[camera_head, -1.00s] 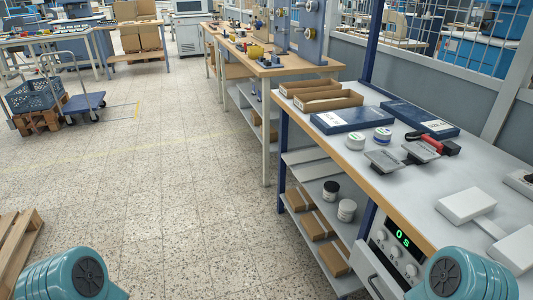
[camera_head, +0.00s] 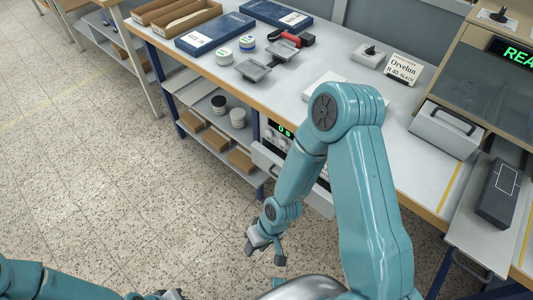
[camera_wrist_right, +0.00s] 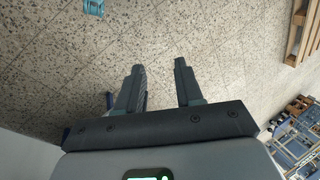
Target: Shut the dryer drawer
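The dryer (camera_head: 284,131) sits under the worktop and shows a green "0 s" display. Its pale grey drawer (camera_head: 265,160) stands pulled out from the dryer's face; my right arm hides part of it. My right gripper (camera_head: 265,254) hangs in front of the drawer, lower and nearer the aisle, apart from it. It is open and empty; the right wrist view shows its two fingers (camera_wrist_right: 158,85) spread, with only floor between them. My left gripper (camera_head: 160,295) barely shows at the bottom edge, too cut off to tell its state.
The worktop (camera_head: 215,70) carries blue boxes, tins and grey plates. A grey handled block (camera_head: 449,128) and a dark block (camera_head: 499,193) stand at the right. Shelves (camera_head: 200,125) with jars and cartons are left of the dryer. The tiled floor (camera_head: 90,190) at left is clear.

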